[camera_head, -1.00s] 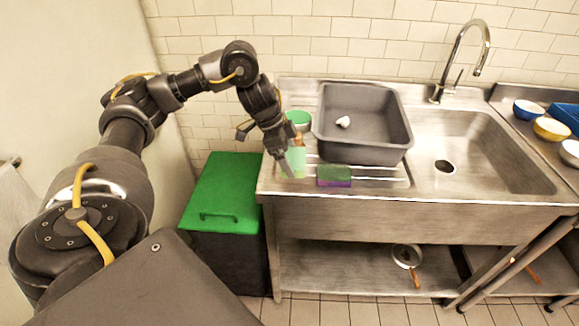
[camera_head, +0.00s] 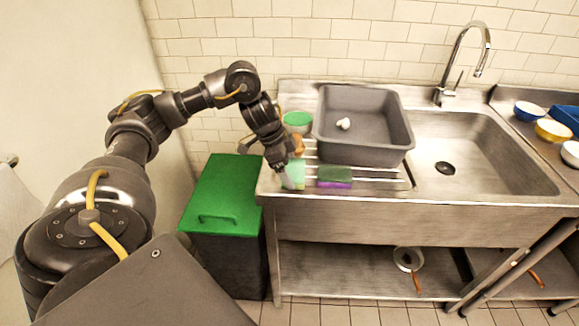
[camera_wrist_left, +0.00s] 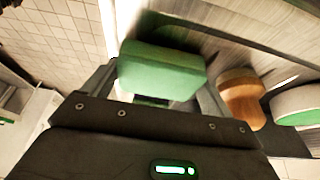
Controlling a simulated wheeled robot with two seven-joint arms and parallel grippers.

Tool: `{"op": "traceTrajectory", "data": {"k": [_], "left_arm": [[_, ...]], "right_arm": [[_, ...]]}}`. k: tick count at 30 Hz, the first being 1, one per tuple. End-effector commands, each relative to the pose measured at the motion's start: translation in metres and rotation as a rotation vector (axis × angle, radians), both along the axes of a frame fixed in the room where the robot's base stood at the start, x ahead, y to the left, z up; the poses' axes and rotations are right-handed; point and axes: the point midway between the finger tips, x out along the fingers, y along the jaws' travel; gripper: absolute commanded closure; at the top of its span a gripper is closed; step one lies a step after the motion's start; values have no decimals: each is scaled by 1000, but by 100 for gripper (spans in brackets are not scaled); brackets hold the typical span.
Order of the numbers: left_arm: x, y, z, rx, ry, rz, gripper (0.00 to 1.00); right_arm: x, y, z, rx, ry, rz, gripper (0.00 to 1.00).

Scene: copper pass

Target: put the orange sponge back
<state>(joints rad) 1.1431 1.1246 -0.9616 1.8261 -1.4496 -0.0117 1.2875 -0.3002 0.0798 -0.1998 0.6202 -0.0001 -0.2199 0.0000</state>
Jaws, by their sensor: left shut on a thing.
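My left gripper (camera_head: 287,172) is shut on a light green sponge-like block (camera_head: 296,171), low over the left end of the drainboard. In the left wrist view the block (camera_wrist_left: 162,68) sits between the fingers, its green face toward the camera; no orange shows on it. I cannot tell whether it touches the rack bars. A sponge with a dark green top and purple underside (camera_head: 334,177) lies to its right. An orange-brown object (camera_head: 298,146) stands just behind the gripper, and it also shows in the left wrist view (camera_wrist_left: 241,97); its kind is unclear. My right gripper is out of view.
A grey basin (camera_head: 362,155) with a small white object stands behind the rack. A green-topped tub (camera_head: 297,119) is at the back left. The sink (camera_head: 480,160) is to the right, and a green-lidded bin (camera_head: 220,190) stands left of the counter.

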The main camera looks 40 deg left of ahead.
Motion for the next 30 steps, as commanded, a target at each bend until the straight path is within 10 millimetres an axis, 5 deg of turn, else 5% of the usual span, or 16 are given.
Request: {"op": "traceTrajectory", "data": {"k": [4,14,30], "left_arm": [[0,0,0,0,0,0,0],[1,0,7,0,-3,1,0],[-22,31,106,2,-4,1,0]], "right_arm": [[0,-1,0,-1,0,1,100],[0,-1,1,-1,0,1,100],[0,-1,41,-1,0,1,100]]}}
